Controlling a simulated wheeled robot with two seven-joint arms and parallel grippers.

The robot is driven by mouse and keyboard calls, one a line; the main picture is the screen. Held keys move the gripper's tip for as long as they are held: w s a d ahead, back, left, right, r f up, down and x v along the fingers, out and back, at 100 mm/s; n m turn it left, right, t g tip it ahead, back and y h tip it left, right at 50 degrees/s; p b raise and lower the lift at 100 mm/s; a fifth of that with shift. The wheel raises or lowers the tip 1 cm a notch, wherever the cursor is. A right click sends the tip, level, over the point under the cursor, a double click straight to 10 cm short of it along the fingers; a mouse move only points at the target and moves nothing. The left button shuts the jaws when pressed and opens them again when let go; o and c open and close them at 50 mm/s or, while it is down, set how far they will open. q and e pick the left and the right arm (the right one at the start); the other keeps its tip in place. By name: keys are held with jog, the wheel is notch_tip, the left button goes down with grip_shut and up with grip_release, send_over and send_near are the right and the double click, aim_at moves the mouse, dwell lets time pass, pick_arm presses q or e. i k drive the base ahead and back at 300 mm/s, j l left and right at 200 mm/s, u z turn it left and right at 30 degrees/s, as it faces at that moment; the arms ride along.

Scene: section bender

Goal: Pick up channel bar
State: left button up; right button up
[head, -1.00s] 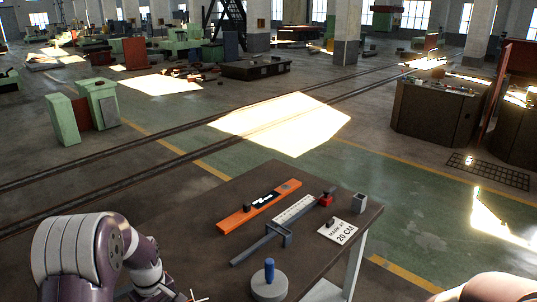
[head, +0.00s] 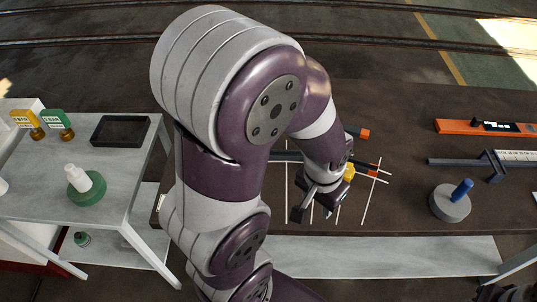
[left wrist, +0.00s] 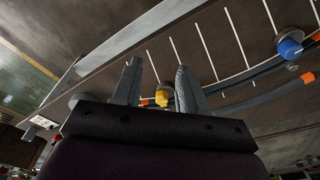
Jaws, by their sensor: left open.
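A dark grey bar (head: 286,156), which looks like the channel bar, lies on the brown table; my left arm hides its middle in the head view. An orange-marked end seems to show right of the arm. In the left wrist view a long dark bar (left wrist: 265,98) runs to the right of the fingers. My left gripper (head: 320,200) is open and low over the table among thin white lines. Its fingers (left wrist: 155,82) point toward a yellow knob (left wrist: 163,98), seen in the gap between them; contact cannot be told. My right gripper is out of view.
A grey disc with a blue handle (head: 450,205) stands to the right. An orange level (head: 480,127) and a clamped rule (head: 510,156) lie beyond. A blue knob (left wrist: 290,48) shows in the wrist view.

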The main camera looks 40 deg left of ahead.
aim_at(287, 155)
jog(key=u, duration=1.35)
